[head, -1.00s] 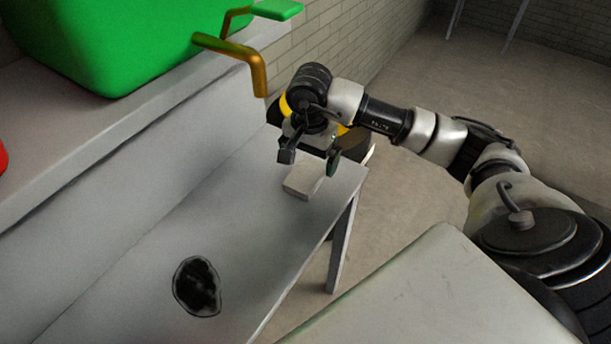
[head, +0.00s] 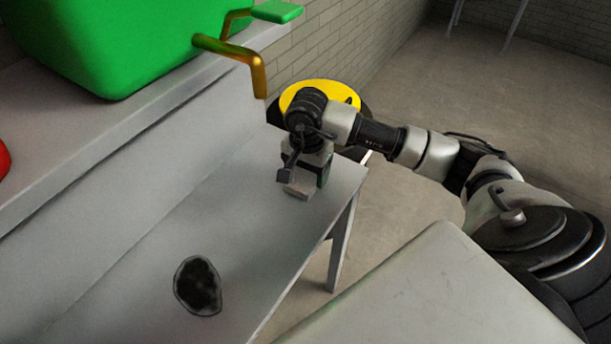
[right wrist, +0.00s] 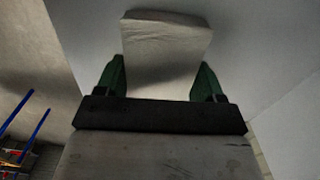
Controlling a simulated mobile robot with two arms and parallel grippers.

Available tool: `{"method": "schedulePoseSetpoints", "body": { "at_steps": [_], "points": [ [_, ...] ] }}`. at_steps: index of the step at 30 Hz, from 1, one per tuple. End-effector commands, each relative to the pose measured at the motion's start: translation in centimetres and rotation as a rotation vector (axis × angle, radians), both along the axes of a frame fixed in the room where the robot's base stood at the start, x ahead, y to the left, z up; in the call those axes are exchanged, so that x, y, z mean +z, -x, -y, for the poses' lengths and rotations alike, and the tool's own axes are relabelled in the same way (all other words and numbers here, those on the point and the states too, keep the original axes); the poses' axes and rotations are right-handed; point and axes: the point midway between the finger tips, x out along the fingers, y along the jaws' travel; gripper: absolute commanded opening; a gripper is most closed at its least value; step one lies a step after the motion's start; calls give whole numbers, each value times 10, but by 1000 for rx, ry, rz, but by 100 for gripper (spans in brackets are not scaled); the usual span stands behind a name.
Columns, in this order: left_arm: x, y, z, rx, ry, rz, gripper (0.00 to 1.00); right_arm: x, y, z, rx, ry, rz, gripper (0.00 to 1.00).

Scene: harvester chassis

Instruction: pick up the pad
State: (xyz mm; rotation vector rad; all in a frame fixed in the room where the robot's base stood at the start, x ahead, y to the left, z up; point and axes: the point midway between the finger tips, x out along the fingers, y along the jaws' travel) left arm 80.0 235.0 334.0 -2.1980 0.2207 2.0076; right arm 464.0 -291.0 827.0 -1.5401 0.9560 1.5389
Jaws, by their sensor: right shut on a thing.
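The pad (head: 298,190) is a small pale block at the far end of a grey bench (head: 235,240). My right gripper (head: 303,180) is over it from above, with its fingers down at its sides. In the right wrist view the pad (right wrist: 165,50) sits between the two green fingertips of the right gripper (right wrist: 160,85), which are shut on it. The pad seems to be still at the bench top; I cannot tell if it touches. My left gripper is not in view.
A green bin (head: 130,40) stands on the raised ledge at left, near an orange-brown bent pipe (head: 245,55). A dark oval patch (head: 197,286) lies on the bench. A yellow round thing (head: 320,95) is behind my right wrist.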

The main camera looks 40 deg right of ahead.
Motion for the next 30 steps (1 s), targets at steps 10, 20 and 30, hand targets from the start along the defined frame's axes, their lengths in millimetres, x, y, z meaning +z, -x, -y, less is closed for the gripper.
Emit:
{"method": "schedulePoseSetpoints", "body": {
  "at_steps": [10, 20, 30],
  "points": [
    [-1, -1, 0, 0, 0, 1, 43, 10, -1, 0, -1, 0, 4, 46],
    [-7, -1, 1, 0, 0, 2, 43, 56, 23, 19, -2, 6, 1, 46],
    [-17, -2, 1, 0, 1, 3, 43, 97, 77, 59, -2, 5, 0, 46]
  ]
}}
